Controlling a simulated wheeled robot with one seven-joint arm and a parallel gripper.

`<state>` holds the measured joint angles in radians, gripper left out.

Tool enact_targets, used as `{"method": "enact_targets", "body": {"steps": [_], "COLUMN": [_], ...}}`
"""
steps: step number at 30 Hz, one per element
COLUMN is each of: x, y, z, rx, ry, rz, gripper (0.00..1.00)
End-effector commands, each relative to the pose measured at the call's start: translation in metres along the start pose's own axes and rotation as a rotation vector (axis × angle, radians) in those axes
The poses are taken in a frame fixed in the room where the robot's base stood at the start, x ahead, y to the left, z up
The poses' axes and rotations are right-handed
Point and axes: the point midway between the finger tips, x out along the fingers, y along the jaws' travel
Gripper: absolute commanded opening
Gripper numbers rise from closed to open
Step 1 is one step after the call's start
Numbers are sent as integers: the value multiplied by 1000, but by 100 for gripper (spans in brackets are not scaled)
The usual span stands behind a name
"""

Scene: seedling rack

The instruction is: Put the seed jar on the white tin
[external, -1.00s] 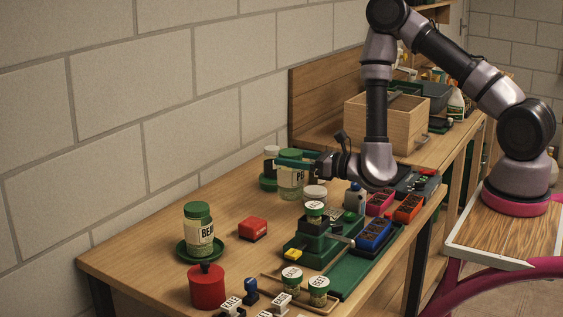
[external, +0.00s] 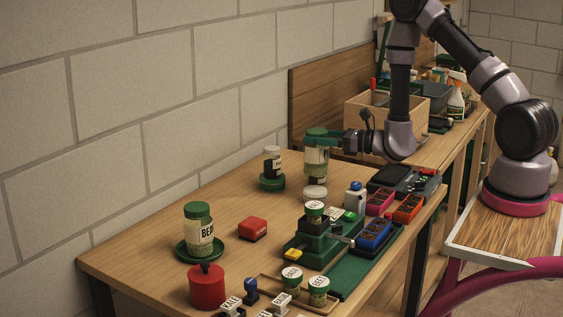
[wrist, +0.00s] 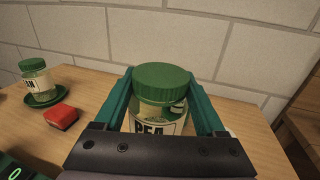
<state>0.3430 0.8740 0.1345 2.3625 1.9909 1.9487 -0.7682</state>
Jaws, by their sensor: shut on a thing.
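The seed jar, a clear jar with a green lid and a PEA label (external: 316,160), is held up off the bench by my gripper (external: 322,141). In the wrist view the jar (wrist: 160,82) stands upright between the two green fingers, which are shut on it just below the lid. The low, round white tin (external: 315,193) shows right under the jar in the external view, with a small gap between them. How well they line up in depth is hard to tell. The tin is mostly hidden in the wrist view.
A BEAN jar (external: 200,232) stands on a green saucer at the front left, near a red block (external: 252,229) and a red pot (external: 207,287). A white-lidded jar (external: 272,160) is behind left. A green stepped rack (external: 322,246) with a small jar stands in front.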

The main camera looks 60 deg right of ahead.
Motion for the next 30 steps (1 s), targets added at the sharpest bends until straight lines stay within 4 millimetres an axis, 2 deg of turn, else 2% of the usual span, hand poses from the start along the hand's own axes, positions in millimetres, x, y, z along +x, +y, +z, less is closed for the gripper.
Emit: {"method": "enact_targets", "body": {"steps": [12,24,25,27,30], "x": [0,1,0,0,0], "y": [0,0,0,0,0], "z": [-46,-51,-51,-51,-51], "rx": [2,0,0,0,0], "ry": [-1,-2,-2,-2,-2], "rz": [-1,0,0,0,0], "gripper": [0,0,80,100,100]}}
